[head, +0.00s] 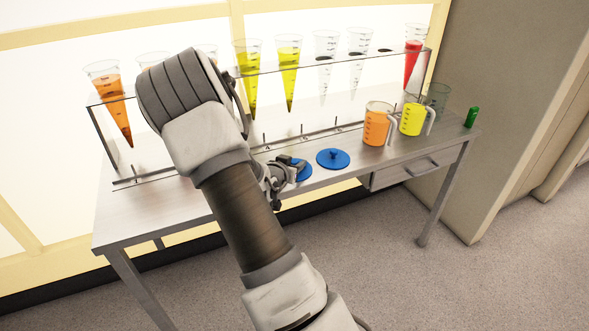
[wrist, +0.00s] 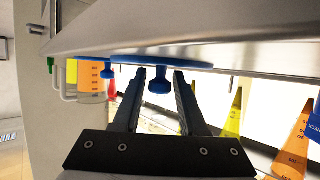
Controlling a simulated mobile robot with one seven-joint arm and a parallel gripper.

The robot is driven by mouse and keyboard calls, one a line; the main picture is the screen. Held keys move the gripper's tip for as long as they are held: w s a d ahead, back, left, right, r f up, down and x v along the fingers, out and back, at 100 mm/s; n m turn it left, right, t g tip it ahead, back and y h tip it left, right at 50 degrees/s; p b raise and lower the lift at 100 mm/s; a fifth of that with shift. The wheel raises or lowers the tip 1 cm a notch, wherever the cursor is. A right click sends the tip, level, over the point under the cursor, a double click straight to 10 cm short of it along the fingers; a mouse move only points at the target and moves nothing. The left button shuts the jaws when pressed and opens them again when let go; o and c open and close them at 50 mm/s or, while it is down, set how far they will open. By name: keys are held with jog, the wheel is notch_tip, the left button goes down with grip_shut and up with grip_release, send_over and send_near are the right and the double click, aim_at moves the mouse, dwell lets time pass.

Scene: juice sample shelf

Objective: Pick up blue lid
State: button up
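Two blue lids with knobs lie on the table. One blue lid (head: 333,159) is in full view in the head view, right of my gripper. The other blue lid (head: 304,173) is partly hidden by my gripper (head: 296,164). In the wrist view, which looks upside down, the near lid's knob (wrist: 159,82) appears between the two fingertips of my gripper (wrist: 160,73). The fingers are apart and the gripper is open. I cannot tell whether they touch the lid. The farther lid (wrist: 108,70) shows to the left in the wrist view.
The metal table (head: 135,215) holds a clear rack (head: 103,137) of cone-shaped vessels behind the lids. An orange jug (head: 376,128), a yellow jug (head: 411,119) and a small green object (head: 472,117) stand to the right. Bare tabletop lies left of my arm.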

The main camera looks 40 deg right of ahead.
grip_shut()
jog(key=shift+r, duration=0.1)
